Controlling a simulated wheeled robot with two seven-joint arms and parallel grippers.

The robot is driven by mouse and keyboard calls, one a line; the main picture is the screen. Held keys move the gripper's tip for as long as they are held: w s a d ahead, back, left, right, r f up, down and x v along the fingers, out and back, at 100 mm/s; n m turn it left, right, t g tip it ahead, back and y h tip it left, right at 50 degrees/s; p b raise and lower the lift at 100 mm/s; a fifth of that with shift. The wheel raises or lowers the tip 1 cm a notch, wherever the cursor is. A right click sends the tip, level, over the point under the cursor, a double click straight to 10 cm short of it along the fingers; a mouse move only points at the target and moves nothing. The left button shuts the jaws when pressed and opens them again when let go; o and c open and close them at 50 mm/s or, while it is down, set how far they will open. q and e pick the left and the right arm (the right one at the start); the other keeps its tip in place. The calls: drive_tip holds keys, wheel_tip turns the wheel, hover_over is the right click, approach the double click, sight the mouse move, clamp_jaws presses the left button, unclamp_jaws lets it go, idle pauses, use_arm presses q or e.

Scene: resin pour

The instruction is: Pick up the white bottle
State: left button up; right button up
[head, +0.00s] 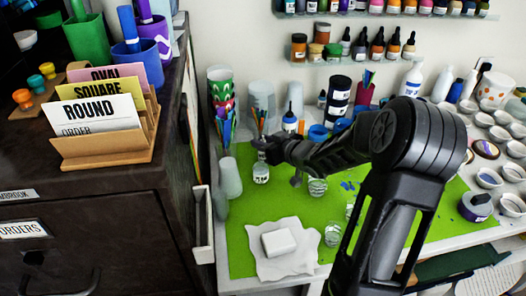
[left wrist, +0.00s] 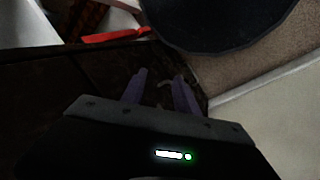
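Several white bottles stand along the back of the table in the head view. My right gripper (head: 269,153) is above the left part of the green mat, right by a small clear jar with a white label (head: 260,173). Its fingers are too dark and small to tell whether they are open. My left gripper (left wrist: 158,80) shows only in the left wrist view, its purple fingers apart and empty.
A white sheet with a white block (head: 279,242) lies on the green mat (head: 240,262). Clear cups stand on the mat. A dark cabinet (head: 110,215) is at left. Small white dishes (head: 489,178) crowd the right. Shelves of bottles hang behind.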

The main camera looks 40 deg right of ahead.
clamp_jaws()
drive_tip(key=shift+s+f, duration=0.1)
drive_tip(key=shift+f, duration=0.15)
wheel_tip(320, 180, up, 10)
drive_tip(key=p, duration=0.2)
drive_tip(key=shift+r+p, duration=0.25)
drive_tip(key=shift+p, duration=0.05)
drive_tip(key=shift+f, duration=0.1)
idle(0.5)
